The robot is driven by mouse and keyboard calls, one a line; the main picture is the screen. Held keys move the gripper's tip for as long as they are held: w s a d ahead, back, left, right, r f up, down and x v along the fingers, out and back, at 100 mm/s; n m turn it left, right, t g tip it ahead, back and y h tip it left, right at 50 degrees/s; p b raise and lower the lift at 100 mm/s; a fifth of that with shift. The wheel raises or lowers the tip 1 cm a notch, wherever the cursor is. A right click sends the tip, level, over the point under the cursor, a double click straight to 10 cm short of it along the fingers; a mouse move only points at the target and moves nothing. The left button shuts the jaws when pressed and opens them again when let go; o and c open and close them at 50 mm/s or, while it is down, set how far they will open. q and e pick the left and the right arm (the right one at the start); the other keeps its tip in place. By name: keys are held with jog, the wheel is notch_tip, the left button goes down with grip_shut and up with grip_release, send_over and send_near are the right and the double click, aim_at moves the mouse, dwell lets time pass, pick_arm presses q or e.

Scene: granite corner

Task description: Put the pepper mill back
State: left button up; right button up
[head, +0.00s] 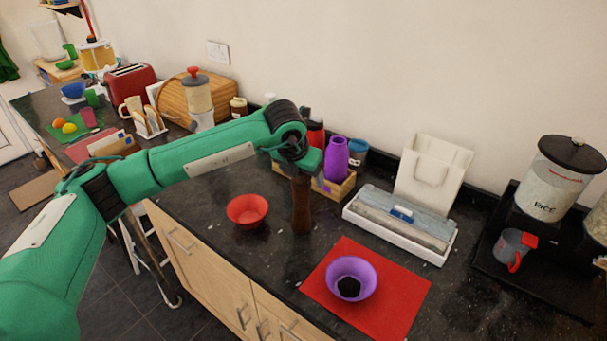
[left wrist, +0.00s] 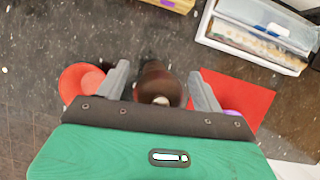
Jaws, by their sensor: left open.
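The dark brown wooden pepper mill (head: 302,208) stands upright on the black granite counter, between the red bowl and the red mat. My left gripper (head: 300,165) is directly over its top, pointing down. In the left wrist view the mill (left wrist: 157,84) shows between the two spread fingers of the gripper (left wrist: 160,88), with a gap on each side. The gripper is open and not closed on it. The mill's top is partly hidden by the gripper in the head view. A wooden crate (head: 338,192) with several bottles stands just behind. My right gripper is not in view.
A red bowl (head: 247,210) stands left of the mill. A purple bowl (head: 365,270) with something black inside sits on a red mat (head: 403,297) in front. A white tray-like box (head: 420,243) lies to the right. The counter's front edge is near.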

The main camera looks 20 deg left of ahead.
pick_arm(q)
jog(key=shift+r, duration=0.2)
jog(key=b+v, duration=0.3)
jog(key=v, duration=0.8)
jog(key=shift+s+r, duration=0.3)
jog(key=shift+r, duration=0.05)
